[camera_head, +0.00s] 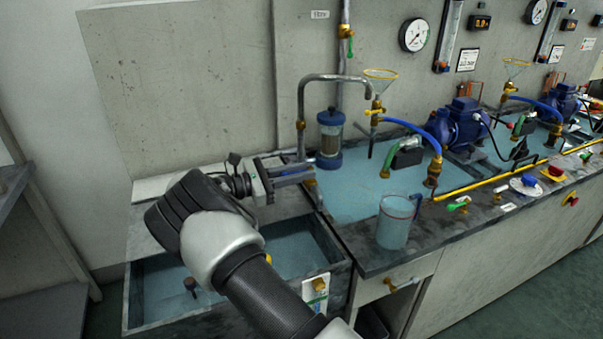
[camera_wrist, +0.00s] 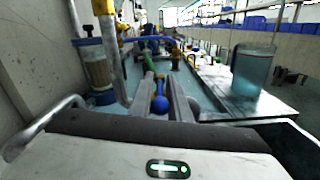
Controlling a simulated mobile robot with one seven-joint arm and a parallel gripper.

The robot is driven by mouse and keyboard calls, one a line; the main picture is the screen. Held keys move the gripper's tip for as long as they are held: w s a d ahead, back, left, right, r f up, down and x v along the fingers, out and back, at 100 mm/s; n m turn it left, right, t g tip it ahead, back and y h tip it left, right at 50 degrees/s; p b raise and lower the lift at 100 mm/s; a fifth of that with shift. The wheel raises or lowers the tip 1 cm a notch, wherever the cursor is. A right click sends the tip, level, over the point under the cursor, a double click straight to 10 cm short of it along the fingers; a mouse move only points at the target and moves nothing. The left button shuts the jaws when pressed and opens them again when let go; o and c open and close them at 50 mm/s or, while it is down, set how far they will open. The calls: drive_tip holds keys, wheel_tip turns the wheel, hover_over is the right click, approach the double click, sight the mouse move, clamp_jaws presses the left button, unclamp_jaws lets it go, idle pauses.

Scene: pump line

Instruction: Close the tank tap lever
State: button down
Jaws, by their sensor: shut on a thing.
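My gripper (camera_head: 297,174) reaches right over the sink's back right corner, beside the raised tank's left edge. In the wrist view my gripper (camera_wrist: 163,98) has its two grey fingers on either side of a lever with a round blue knob (camera_wrist: 160,104), which I take to be the tank tap lever. The fingers are shut on it, with the knob on my side of the fingertips. In the head view my fingers hide most of the lever. A small brass fitting (camera_head: 310,184) shows just beyond the fingertips. I cannot tell the lever's exact angle.
The water-filled sink (camera_head: 180,290) lies below my arm. A clear beaker of water (camera_head: 395,222) stands on the bench's front edge. A blue-capped filter cylinder (camera_head: 330,140) and a grey bent pipe (camera_head: 301,130) stand close behind my gripper. A blue pump (camera_head: 458,125) is further right.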

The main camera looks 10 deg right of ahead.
idle(0.3)
drive_tip(key=c, duration=1.9)
unclamp_jaws()
drive_tip(key=shift+o, duration=0.2)
drive_tip(key=s+a, duration=0.1)
drive_tip(key=a, duration=0.4)
drive_tip(key=s+a+p, duration=0.1)
drive_tip(key=a, duration=0.5)
drive_tip(key=s+a, duration=0.1)
drive_tip(key=a, duration=0.5)
drive_tip(key=shift+a+p, duration=0.1)
drive_tip(key=shift+p, duration=0.2)
